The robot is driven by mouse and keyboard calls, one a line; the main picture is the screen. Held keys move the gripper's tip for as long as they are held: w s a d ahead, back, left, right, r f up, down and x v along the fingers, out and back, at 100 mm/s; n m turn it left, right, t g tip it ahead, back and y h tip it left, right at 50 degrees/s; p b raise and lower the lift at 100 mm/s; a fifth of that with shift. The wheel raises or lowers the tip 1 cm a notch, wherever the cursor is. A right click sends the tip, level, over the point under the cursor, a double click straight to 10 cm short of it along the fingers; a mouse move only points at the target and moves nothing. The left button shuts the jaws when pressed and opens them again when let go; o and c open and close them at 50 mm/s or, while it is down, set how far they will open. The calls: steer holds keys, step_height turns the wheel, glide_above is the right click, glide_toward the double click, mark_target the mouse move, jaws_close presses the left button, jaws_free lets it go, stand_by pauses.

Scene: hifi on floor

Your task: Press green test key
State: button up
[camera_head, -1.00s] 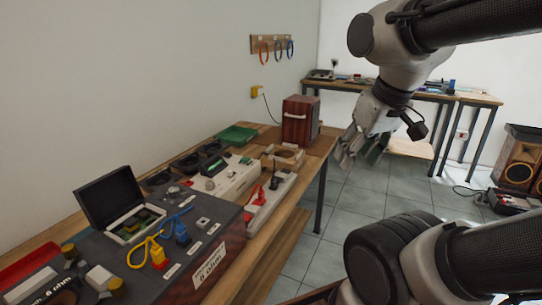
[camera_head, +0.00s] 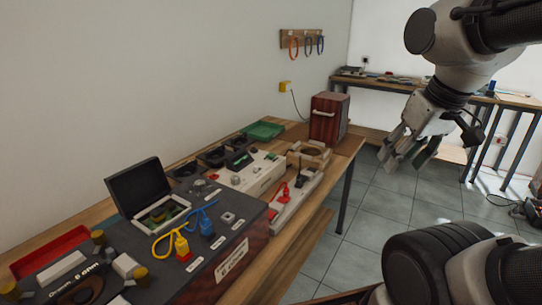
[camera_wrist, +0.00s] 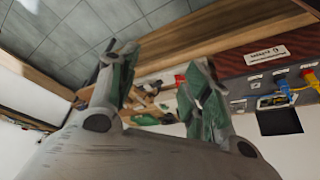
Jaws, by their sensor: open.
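My gripper (camera_head: 408,158) is open and empty. It hangs over the floor to the right of the workbench, apart from everything on it. In the wrist view its two green-padded fingers (camera_wrist: 160,90) stand wide apart with the bench behind them. I cannot pick out a green test key for certain. A cream instrument (camera_head: 256,176) with knobs and a dark top unit with a small green patch (camera_head: 240,160) stands mid-bench. A dark box labelled 6 ohm (camera_head: 232,266) with blue and yellow plugs is nearer; an open black case (camera_head: 140,188) with greenish parts sits on it.
A pale strip with red parts (camera_head: 290,203) lies along the bench's right edge. A green tray (camera_head: 263,130) and a wooden cabinet (camera_head: 327,118) stand farther back. A red tray (camera_head: 50,252) is at the left. Tiled floor (camera_head: 372,215) right of the bench is clear.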

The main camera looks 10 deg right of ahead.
jaws_close()
stand_by(1.2)
